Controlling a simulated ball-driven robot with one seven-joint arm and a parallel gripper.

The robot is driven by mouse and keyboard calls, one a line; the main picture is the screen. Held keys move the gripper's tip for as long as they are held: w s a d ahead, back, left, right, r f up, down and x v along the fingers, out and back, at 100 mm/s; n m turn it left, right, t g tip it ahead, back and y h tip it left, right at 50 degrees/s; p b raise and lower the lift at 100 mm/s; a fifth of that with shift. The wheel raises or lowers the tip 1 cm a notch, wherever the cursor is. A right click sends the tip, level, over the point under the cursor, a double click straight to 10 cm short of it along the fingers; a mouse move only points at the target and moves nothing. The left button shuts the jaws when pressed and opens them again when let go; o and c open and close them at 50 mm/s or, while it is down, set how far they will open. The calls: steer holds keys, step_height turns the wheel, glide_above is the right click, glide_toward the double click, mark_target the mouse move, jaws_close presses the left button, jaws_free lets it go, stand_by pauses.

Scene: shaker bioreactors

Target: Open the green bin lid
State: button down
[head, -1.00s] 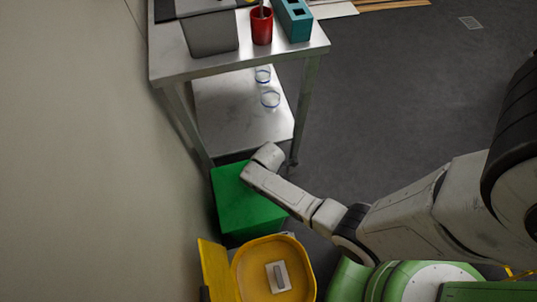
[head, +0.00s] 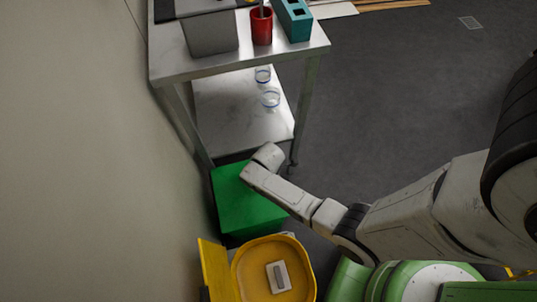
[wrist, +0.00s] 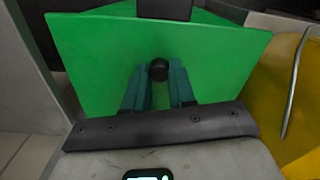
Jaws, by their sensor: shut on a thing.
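The green bin (head: 245,205) stands on the floor beside the wall, under the near end of the metal table. Its lid looks down and shut in the head view. The green lid also fills much of the wrist view (wrist: 90,55), with a round black knob (wrist: 158,69) on it. My gripper (wrist: 158,74) has its two teal fingers closed around the knob, one on each side. In the head view my arm's end lies over the bin, and the fingers are hidden there.
A yellow bin (head: 305,262) with its lid standing open and a white item inside is just in front of the green bin. The wall is close on the left.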

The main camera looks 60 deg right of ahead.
steer(key=shift+w+a+r+p, duration=0.15)
steer(key=shift+w+r+p, duration=0.05)
steer(key=shift+r+p, duration=0.5)
steer(key=w+a+r+g+h+p, duration=0.1)
steer(key=w+a+r+g+h, duration=0.1)
steer(key=r, duration=0.3)
steer(key=w+a+r+g+h+p, duration=0.1)
steer(key=w+a+r+g+h, duration=0.1)
steer(key=r+g+h, duration=0.1)
steer(key=shift+p+v, duration=0.4)
steer(key=shift+v, duration=0.6)
steer(key=shift+r, duration=0.1)
steer(key=c, duration=0.9)
jaws_free()
steer(key=shift+c, duration=0.2)
steer(key=shift+s, duration=0.1)
